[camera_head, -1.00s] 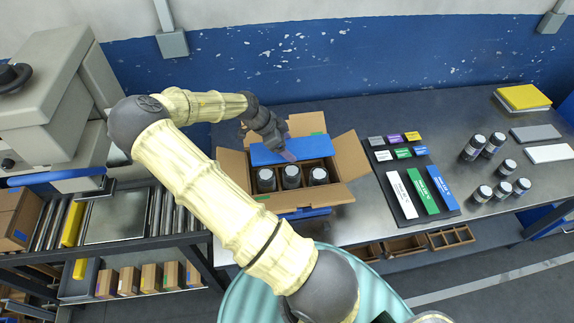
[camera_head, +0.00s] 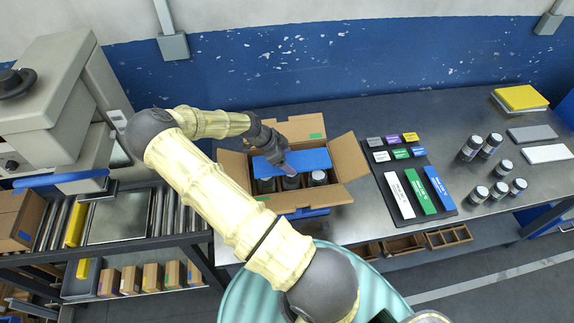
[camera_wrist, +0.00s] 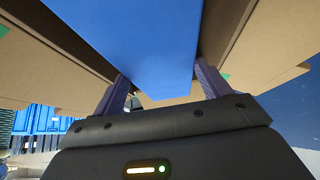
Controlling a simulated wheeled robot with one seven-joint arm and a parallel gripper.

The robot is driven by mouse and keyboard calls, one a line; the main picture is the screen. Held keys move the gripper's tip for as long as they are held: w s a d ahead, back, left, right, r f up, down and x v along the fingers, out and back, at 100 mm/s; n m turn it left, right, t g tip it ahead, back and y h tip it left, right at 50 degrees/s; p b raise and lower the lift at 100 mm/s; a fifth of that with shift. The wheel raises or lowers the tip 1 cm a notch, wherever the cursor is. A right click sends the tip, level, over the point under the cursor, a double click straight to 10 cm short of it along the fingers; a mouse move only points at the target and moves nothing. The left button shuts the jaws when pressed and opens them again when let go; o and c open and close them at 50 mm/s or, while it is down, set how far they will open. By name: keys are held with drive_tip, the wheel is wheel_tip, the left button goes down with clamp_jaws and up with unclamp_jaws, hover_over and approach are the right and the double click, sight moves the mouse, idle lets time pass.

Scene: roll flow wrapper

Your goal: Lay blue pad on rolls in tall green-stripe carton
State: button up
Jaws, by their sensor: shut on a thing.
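The blue pad (camera_head: 311,160) is a flat sheet across the open top of the carton, and it covers the back part of the rolls. The carton (camera_head: 335,193) is brown cardboard with its flaps folded out and green marks on the flaps. Dark rolls with white tops, such as this roll (camera_head: 319,178), show along its front side. My gripper (camera_head: 284,168) is shut on the pad's edge above the carton. In the wrist view the pad (camera_wrist: 135,40) lies between the two fingers (camera_wrist: 160,90). Whether the pad touches the rolls is hard to tell.
A dark board (camera_head: 381,185) with coloured label blocks lies right of the carton. Several loose dark rolls (camera_head: 470,148) stand further right. A yellow-topped stack (camera_head: 521,97) and grey and white pads lie at the far right. A roller conveyor (camera_head: 180,215) is at left.

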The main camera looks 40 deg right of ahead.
drive_tip(key=shift+f+p, duration=0.75)
drive_tip(key=shift+f, duration=1.3)
drive_tip(key=o, duration=1)
drive_tip(key=shift+o, duration=0.2)
drive_tip(key=b+v, duration=0.3)
drive_tip(key=v, duration=0.9)
